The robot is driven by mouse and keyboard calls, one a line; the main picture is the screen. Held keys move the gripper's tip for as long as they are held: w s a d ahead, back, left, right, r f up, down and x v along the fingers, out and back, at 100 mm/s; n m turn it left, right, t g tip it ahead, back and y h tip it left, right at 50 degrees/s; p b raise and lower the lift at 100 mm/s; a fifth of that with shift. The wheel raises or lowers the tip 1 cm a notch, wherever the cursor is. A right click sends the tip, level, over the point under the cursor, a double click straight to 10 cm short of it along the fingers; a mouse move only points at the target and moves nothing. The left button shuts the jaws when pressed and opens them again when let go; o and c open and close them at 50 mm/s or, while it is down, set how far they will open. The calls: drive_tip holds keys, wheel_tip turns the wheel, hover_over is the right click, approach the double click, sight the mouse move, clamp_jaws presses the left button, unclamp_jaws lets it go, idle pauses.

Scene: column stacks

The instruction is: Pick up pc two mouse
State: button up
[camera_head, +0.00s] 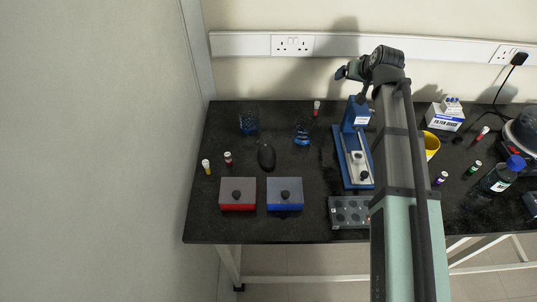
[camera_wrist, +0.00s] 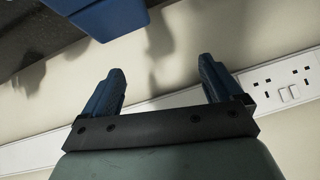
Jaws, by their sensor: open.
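A dark computer mouse (camera_head: 267,157) lies on the black bench top, left of the middle, just above the gap between a red box and a blue box. My gripper (camera_head: 345,71) is raised above the back of the bench near the wall, to the right of the mouse and well apart from it. In the wrist view my gripper (camera_wrist: 160,85) has its two blue fingers wide apart with nothing between them. The mouse does not show in the wrist view.
A blue stand (camera_head: 354,160) and a well plate (camera_head: 349,214) stand to the right.

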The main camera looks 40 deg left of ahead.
drive_tip(key=s+a+f+n+g, duration=0.1)
drive_tip(key=s+a, duration=0.3)
drive_tip(key=s, duration=0.4)
drive_tip(key=s+a+f+n+g, duration=0.1)
drive_tip(key=s+a, duration=0.2)
drive_tip(key=s, duration=0.5)
drive_tip(key=n+g+h, duration=0.2)
drive_tip(key=h, duration=0.2)
approach(267, 153)
drive_tip(key=shift+x, duration=5)
drive_tip(key=shift+c, duration=0.4)
drive_tip(key=c, duration=1.1)
